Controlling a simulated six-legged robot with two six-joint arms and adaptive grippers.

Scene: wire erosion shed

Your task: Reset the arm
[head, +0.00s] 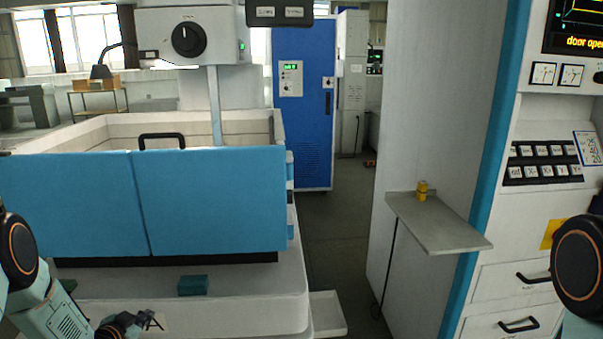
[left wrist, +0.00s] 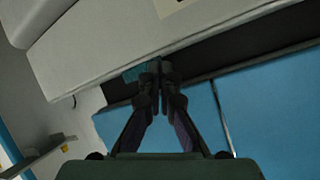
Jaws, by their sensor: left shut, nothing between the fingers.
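My left gripper (head: 150,321) shows at the lower left of the head view, in front of the machine's white base. In the left wrist view the left gripper (left wrist: 157,70) has its fingers together, with nothing between them. A small teal block (head: 193,285) lies on the white ledge to the right of the gripper in the head view, apart from it. Part of a teal block (left wrist: 138,72) shows behind the fingertips in the left wrist view. My right arm shows only in part at the right edge of the head view, and its gripper is out of view.
The wire erosion machine with blue door panels (head: 210,203) stands on the left. A grey shelf (head: 440,222) with a small yellow block (head: 422,191) juts from the white cabinet at right. A blue cabinet (head: 303,110) stands behind. Open floor (head: 345,220) lies between machine and cabinet.

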